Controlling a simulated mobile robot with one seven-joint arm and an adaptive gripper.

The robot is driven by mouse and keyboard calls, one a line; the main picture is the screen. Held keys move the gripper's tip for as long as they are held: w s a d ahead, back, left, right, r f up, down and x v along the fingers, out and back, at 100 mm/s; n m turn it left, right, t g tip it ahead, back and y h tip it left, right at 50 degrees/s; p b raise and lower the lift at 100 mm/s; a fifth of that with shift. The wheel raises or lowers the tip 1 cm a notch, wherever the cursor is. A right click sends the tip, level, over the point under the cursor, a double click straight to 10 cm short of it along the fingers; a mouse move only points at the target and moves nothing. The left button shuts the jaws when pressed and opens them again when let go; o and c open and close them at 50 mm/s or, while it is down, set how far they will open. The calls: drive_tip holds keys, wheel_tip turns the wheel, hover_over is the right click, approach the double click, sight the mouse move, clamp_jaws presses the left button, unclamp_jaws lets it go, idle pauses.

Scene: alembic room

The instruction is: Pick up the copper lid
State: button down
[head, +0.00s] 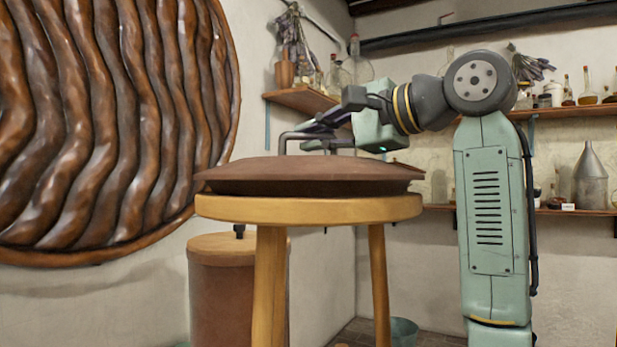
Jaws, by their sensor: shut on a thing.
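The copper lid (310,173) is a wide, brown, shallow cone with a grey bent-rod handle (283,143) on top. It lies level on a round wooden stool (310,208), with no clear gap visible beneath it. My gripper (303,129) reaches in from the right, above the lid, with its dark fingers at the handle's top bar. It is shut on the handle. The exact contact is small and partly hidden by the fingers.
A brown barrel (240,290) with a wooden top stands behind the stool at left. A large carved wooden disc (110,120) hangs on the left wall. Shelves (300,98) with bottles are behind, and a green bucket (403,330) is on the floor.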

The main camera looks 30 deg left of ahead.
drive_tip(key=shift+r, duration=0.55)
wheel_tip(320, 180, up, 3)
drive_tip(key=shift+s+p, duration=0.1)
drive_tip(key=shift+p, duration=0.35)
drive_tip(key=s+d+b, duration=0.3)
drive_tip(key=s+d, duration=0.6)
drive_tip(key=s, duration=0.3)
drive_tip(key=shift+s+d+r, duration=0.3)
drive_tip(key=shift+r, duration=0.15)
drive_tip(key=c, duration=2.2)
unclamp_jaws()
drive_tip(key=shift+c, duration=0.2)
clamp_jaws()
drive_tip(key=shift+r, duration=0.1)
